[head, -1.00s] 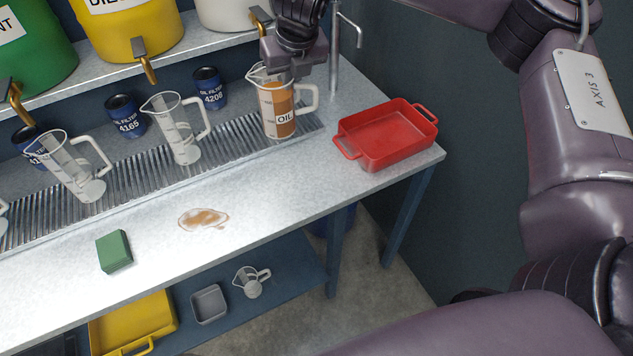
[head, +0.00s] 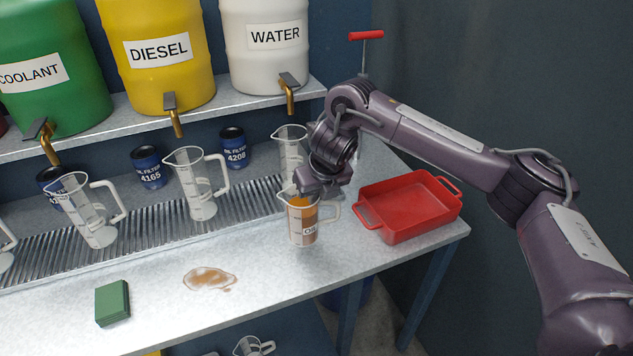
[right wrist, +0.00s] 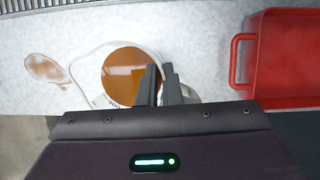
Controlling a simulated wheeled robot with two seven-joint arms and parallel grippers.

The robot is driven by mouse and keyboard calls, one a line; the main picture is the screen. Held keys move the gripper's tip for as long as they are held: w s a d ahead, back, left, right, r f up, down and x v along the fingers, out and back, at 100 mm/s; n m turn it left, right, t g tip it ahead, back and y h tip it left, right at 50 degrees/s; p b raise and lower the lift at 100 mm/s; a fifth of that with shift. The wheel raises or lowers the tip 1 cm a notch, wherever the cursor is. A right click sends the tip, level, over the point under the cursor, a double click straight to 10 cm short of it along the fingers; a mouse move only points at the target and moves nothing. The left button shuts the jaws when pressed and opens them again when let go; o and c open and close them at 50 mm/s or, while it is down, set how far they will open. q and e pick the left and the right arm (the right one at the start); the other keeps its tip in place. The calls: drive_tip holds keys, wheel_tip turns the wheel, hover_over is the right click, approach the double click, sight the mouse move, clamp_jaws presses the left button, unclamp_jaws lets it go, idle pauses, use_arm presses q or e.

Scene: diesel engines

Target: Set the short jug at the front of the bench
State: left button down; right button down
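The short jug (head: 301,226) is a clear measuring jug marked OIL with brown oil in it. It stands upright at the front right part of the bench (head: 255,255), in front of the ribbed strip. I cannot tell whether its base touches the top. My right gripper (head: 318,190) is over its rim and handle; in the right wrist view its two fingers (right wrist: 161,75) are close together at the handle side of the jug (right wrist: 122,75), which they seem to pinch. Part of the handle is hidden. My left gripper is in no view.
A red tray (head: 410,236) stands just right of the jug. An oil puddle (head: 211,279) and a green sponge (head: 112,302) lie to the left. Taller empty jugs (head: 197,185) stand on the ribbed strip (head: 155,225), one (head: 289,150) behind my gripper.

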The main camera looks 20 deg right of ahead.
sight(317, 211)
wheel_tip(317, 211, down, 4)
drive_tip(key=shift+f+b, duration=0.1)
drive_tip(key=shift+b, duration=0.65)
drive_tip(key=shift+f, duration=0.2)
drive_tip(key=shift+f, duration=0.1)
drive_tip(key=c, duration=1.6)
unclamp_jaws()
